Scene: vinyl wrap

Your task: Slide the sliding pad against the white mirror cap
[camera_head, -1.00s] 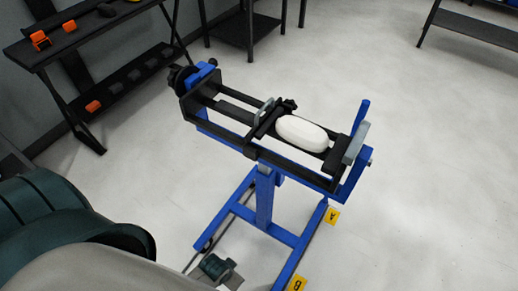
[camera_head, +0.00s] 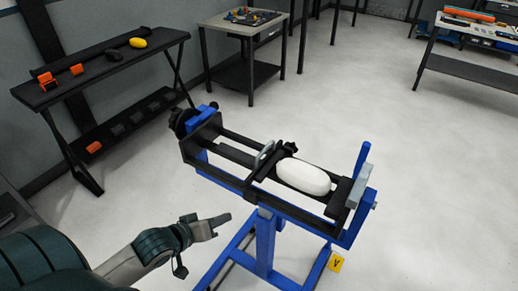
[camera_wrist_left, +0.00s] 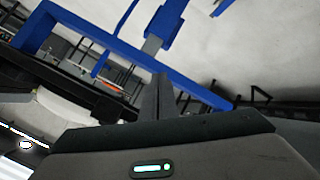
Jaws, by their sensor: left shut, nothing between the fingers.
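The white mirror cap (camera_head: 303,177) lies in a black clamp frame on a blue stand (camera_head: 265,240). The sliding pad (camera_head: 270,160), a dark crossbar with a knob and a grey plate, sits across the rails at the cap's left end. Whether it touches the cap I cannot tell. A grey end block (camera_head: 357,186) is to the right of the cap. My left gripper (camera_head: 222,219) is shut and empty, left of the stand and below the frame's near rail, apart from the pad. Its closed fingers also show in the left wrist view (camera_wrist_left: 163,97). My right gripper is not in view.
A black shelf table (camera_head: 100,70) with orange and yellow items stands at the back left. A small table (camera_head: 243,24) is at the back, and a workbench (camera_head: 470,35) at the far right. The floor around the stand is mostly clear.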

